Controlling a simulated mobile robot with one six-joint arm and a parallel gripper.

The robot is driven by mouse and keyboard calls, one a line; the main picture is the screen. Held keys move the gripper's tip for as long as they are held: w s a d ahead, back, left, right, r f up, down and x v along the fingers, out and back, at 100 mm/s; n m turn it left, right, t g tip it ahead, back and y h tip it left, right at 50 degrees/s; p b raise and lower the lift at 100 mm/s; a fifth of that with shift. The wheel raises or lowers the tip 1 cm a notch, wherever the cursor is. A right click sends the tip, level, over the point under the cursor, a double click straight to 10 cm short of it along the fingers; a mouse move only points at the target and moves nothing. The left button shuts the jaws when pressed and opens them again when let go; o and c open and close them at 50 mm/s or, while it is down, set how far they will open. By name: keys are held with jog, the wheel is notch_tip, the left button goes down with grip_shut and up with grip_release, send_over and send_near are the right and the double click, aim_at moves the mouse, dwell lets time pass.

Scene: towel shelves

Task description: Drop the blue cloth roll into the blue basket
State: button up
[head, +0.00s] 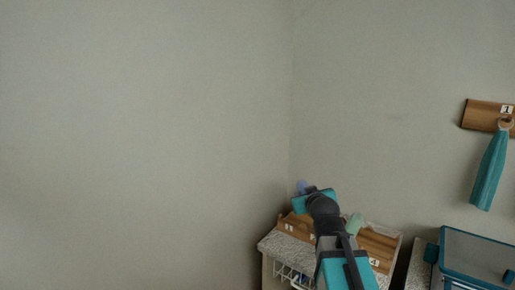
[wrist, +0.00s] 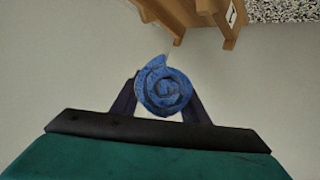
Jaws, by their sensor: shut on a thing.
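The blue cloth roll (wrist: 163,92) shows end-on as a spiral in the wrist view. My gripper (wrist: 162,85) is shut on it, with one dark finger on each side. In the head view the roll (head: 302,186) is a small bluish shape just beyond my gripper (head: 306,194), partly hidden by it. The gripper is above the back of the low speckled counter near the room corner. I see no blue basket in either view; my arm hides part of the counter.
The speckled counter (head: 283,246) carries wooden racks (head: 297,225) with number labels and a pale green cloth (head: 355,223). A white wire basket (head: 290,274) is below its top. A teal-edged box (head: 480,258) stands right, under a hanging teal towel (head: 489,172).

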dwell(0.4)
jog(key=d, duration=0.7)
dwell(0.4)
